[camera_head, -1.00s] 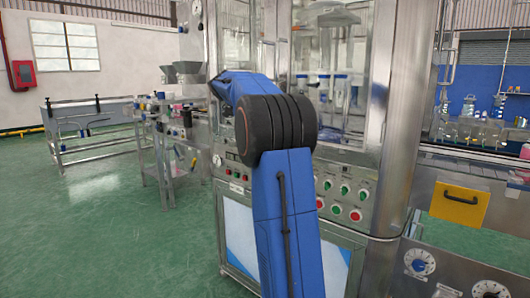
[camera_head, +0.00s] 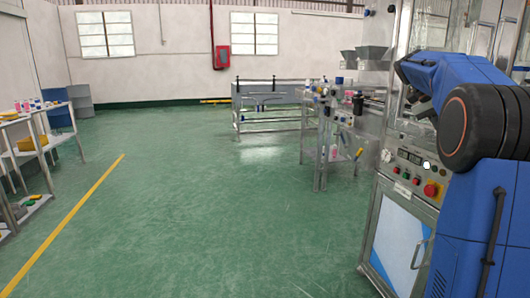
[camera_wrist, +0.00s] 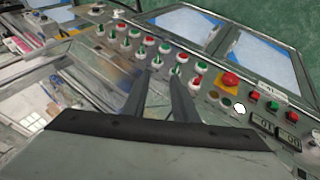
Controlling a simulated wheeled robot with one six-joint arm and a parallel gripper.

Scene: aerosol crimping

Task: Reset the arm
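My blue arm stands at the right of the head view, bent over toward the crimping machine. Its far end hides behind the arm's own links, so my gripper shows clearly only in the wrist view. There my gripper (camera_wrist: 162,75) has two dark fingers with a gap between them and nothing held. Behind the fingertips lies the machine's control panel (camera_wrist: 205,88), with rows of green and red buttons and a red emergency knob (camera_wrist: 231,79). The same panel (camera_head: 404,178) shows at the right in the head view. I cannot tell how far the fingertips are from it.
A steel bench with bottles (camera_head: 338,125) and a grey conveyor frame (camera_head: 268,97) stand beyond the machine. A shelf table with yellow bins (camera_head: 32,145) is at the left. The green floor (camera_head: 200,215) between them is clear, crossed by a yellow line (camera_head: 75,215).

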